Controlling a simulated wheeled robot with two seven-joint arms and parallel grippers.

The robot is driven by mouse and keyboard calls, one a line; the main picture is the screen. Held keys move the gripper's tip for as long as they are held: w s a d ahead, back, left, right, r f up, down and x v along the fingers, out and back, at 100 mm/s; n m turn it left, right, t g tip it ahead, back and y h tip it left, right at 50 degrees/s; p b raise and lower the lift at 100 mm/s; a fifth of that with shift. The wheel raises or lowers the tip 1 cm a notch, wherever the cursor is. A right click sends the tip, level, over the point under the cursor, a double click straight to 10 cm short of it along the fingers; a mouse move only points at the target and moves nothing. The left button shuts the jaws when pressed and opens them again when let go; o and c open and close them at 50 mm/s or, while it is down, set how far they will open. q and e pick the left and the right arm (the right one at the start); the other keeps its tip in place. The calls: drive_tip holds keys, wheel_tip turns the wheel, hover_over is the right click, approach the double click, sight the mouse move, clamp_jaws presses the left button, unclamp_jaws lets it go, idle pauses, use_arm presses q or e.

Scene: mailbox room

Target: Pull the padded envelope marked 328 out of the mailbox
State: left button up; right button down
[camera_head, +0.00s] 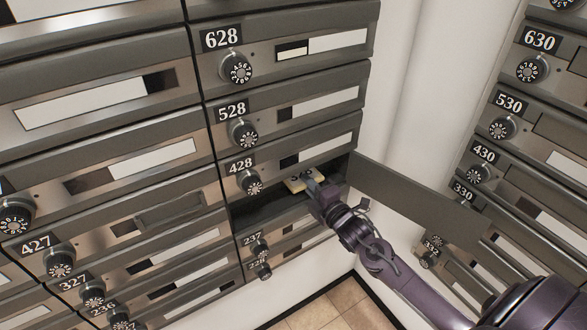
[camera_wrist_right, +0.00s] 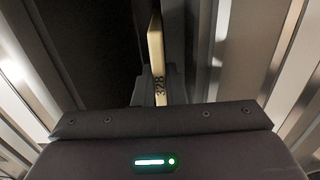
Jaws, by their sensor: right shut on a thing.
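The padded envelope (camera_head: 296,185) is a flat yellowish piece at the mouth of the open mailbox (camera_head: 250,214) below the 428 door, in the head view. In the right wrist view the envelope (camera_wrist_right: 156,62) stands edge-on as a narrow pale strip, and the mark 328 reads near its lower end. My right gripper (camera_head: 314,184) is at the mailbox opening, shut on the near end of the envelope. The fingers are mostly hidden in the wrist view. How far the envelope reaches into the dark box is hidden. My left gripper is in neither view.
The mailbox's open door (camera_head: 410,203) sticks out to the right, just behind my right arm. Closed mailboxes with round dials surround the opening, with 428 (camera_head: 240,165) directly above and 237 (camera_head: 254,239) below. Another bank of boxes (camera_head: 500,130) stands at right. Tiled floor (camera_head: 345,305) shows below.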

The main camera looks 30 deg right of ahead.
idle(0.4)
drive_tip(key=shift+r+p, duration=0.35)
drive_tip(key=shift+p, duration=0.05)
drive_tip(key=shift+s, duration=0.15)
drive_tip(key=s+d+p, duration=0.1)
drive_tip(key=s+p, duration=0.8)
drive_tip(key=s, duration=0.9)
drive_tip(key=shift+s+d+p, duration=0.25)
drive_tip(key=shift+s+p, duration=0.1)
drive_tip(key=shift+p, duration=0.05)
drive_tip(key=shift+f, duration=0.1)
